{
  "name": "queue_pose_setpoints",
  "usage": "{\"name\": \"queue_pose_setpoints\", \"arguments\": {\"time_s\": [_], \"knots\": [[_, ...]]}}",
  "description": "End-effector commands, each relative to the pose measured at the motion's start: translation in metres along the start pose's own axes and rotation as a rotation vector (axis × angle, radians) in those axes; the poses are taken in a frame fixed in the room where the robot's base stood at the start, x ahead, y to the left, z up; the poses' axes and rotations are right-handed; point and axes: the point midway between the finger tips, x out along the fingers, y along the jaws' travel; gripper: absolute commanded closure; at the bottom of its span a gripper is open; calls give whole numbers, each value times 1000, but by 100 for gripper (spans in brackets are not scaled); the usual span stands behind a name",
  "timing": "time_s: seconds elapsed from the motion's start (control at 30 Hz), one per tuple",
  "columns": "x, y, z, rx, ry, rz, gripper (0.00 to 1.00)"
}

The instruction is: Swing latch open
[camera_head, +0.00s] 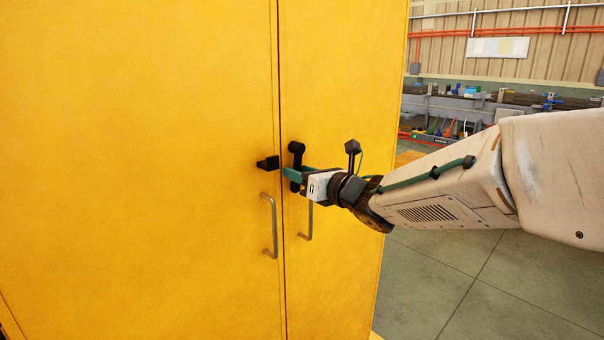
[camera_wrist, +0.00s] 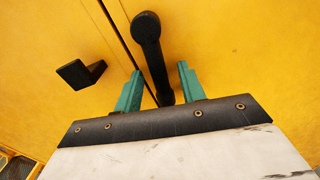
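A yellow two-door cabinet (camera_head: 140,130) fills the left and middle of the head view. A black bar latch (camera_head: 296,150) is mounted on the right door near the seam; in the wrist view the latch (camera_wrist: 150,50) has a round pivot at its top and hangs down. A black catch block (camera_head: 268,163) is on the left door; it also shows in the wrist view (camera_wrist: 80,73). My gripper (camera_head: 291,174) is at the latch. In the wrist view its teal fingers (camera_wrist: 160,76) are apart, one on each side of the latch bar, with visible gaps. The bar's lower end is partly hidden.
Two grey handles, a left one (camera_head: 272,228) and a right one (camera_head: 307,222), stand out below the latch, one on each door. Behind at the right is a workbench (camera_head: 470,112) with clutter. The grey floor (camera_head: 500,285) at lower right is clear.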

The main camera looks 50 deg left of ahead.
Motion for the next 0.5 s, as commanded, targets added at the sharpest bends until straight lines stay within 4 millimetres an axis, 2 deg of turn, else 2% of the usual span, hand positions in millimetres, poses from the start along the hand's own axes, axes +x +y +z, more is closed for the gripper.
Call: {"name": "queue_pose_setpoints", "arguments": {"time_s": [0.23,0.5], "knots": [[-6,0,1,-1,0,0,60],[-50,0,1,0,0,-1,60]]}}
